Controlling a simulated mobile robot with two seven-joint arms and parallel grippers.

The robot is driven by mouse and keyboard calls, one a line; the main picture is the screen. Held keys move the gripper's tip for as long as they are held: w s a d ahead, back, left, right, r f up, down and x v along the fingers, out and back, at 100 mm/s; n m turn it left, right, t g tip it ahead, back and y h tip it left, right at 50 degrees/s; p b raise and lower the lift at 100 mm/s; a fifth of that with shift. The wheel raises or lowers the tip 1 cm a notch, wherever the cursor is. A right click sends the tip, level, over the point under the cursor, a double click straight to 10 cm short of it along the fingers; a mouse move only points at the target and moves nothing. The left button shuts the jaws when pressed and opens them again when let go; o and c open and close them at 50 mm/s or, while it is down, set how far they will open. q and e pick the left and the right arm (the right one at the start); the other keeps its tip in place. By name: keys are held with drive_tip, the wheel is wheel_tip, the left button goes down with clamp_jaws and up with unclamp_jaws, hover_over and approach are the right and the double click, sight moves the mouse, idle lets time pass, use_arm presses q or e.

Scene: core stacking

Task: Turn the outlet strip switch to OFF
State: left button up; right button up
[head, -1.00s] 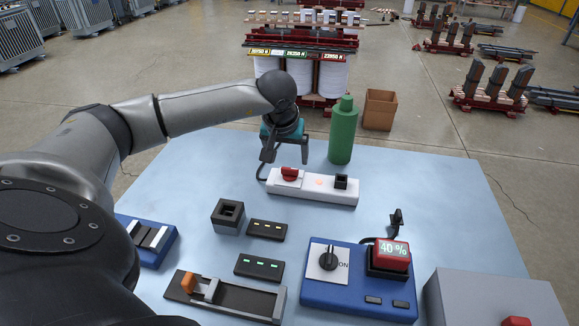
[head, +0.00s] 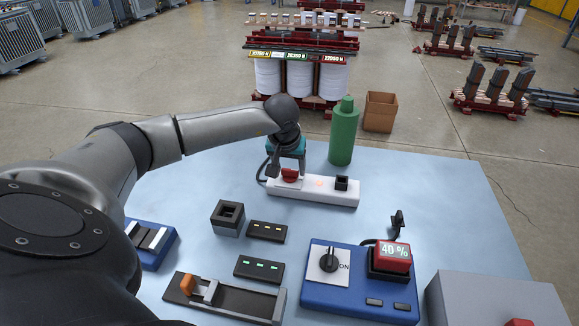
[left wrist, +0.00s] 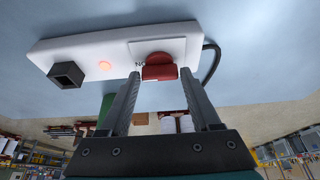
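The white outlet strip (head: 330,196) lies at the back of the table, with a red switch (head: 289,176) at its left end, a glowing red light and a black square socket piece. In the left wrist view the red switch (left wrist: 160,67) sits on a white plate beside partly hidden letters that look like an upside-down "ON". My left gripper (head: 287,172) is over the switch end; the wrist view shows its two fingers (left wrist: 159,78) open, one on each side of the switch, with gaps visible. I cannot tell how deep they reach. My right gripper is not in view.
A green bottle (head: 343,135) stands just behind the strip. A black cable (left wrist: 213,62) leaves the strip's switch end. In front are a dark square block (head: 228,218), small indicator bars (head: 267,231), a slider unit and a blue dial box (head: 330,290) with a 40 % display.

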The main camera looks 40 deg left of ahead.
use_arm(q)
drive_tip(key=c, duration=0.9)
drive_tip(key=shift+n, duration=0.4)
drive_tip(key=n, duration=0.2)
drive_tip(key=n+g+y, duration=0.1)
drive_tip(key=shift+w+d+r+n, duration=0.1)
drive_tip(key=shift+w+d+n, duration=0.05)
drive_tip(key=shift+n, duration=0.25)
drive_tip(key=n, duration=0.2)
drive_tip(key=n+g+y, duration=0.1)
drive_tip(key=n, duration=0.1)
drive_tip(key=shift+w+n+g, duration=0.1)
drive_tip(key=shift+n+g, duration=0.2)
drive_tip(key=n+g, duration=0.1)
drive_tip(key=n, duration=0.3)
drive_tip(key=shift+w+n+g, duration=0.15)
drive_tip(key=shift+n+g, duration=0.15)
drive_tip(key=shift+g, duration=0.1)
drive_tip(key=shift+n+g+b, duration=0.5)
drive_tip(key=shift+n+g, duration=0.3)
drive_tip(key=shift+n, duration=1.2)
